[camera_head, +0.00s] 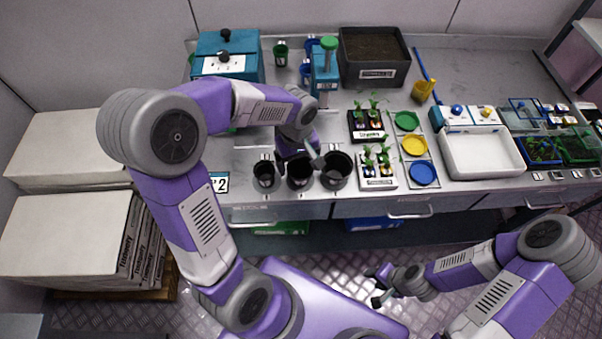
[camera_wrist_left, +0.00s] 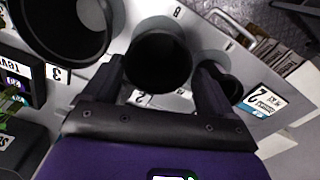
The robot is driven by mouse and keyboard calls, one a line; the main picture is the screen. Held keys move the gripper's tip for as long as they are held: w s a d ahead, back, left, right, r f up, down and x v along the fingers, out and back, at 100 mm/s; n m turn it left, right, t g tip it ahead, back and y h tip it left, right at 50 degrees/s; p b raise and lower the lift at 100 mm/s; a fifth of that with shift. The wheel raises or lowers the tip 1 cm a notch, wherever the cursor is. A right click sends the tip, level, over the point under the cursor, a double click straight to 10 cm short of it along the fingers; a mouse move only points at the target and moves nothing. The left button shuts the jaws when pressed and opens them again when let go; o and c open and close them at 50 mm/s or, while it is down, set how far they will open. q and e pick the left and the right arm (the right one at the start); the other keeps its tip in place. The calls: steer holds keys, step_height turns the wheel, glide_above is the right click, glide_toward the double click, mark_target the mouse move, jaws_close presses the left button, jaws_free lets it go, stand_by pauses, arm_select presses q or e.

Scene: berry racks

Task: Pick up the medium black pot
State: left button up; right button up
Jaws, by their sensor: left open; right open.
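Three black pots stand in a row at the table's front edge: a small one (camera_head: 265,174) on the left, the medium black pot (camera_head: 300,175) in the middle and a large one (camera_head: 336,173) on the right. My left gripper (camera_head: 299,160) is open at the medium pot, partly covering its far side. In the left wrist view the medium pot (camera_wrist_left: 160,62) lies between the two spread fingers (camera_wrist_left: 160,85); I cannot tell whether they touch it. The small pot is partly hidden behind one finger there. My right gripper (camera_head: 378,286) is open and empty, low over the floor.
Seedling trays (camera_head: 378,183) stand right of the large pot, beside coloured dishes (camera_head: 414,146). A white basin (camera_head: 482,154) is further right. A teal box (camera_head: 228,55) and a dark soil bin (camera_head: 375,57) stand behind. Stacked bags (camera_head: 65,235) lie left of the table.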

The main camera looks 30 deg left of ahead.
mark_target(299, 173)
arm_select(q)
steer(key=f, duration=0.3)
steer(key=shift+w+d+f+b, duration=0.1)
steer(key=shift+w+f+b, duration=0.1)
steer(key=shift+f+b, duration=0.15)
steer(key=c, duration=0.7)
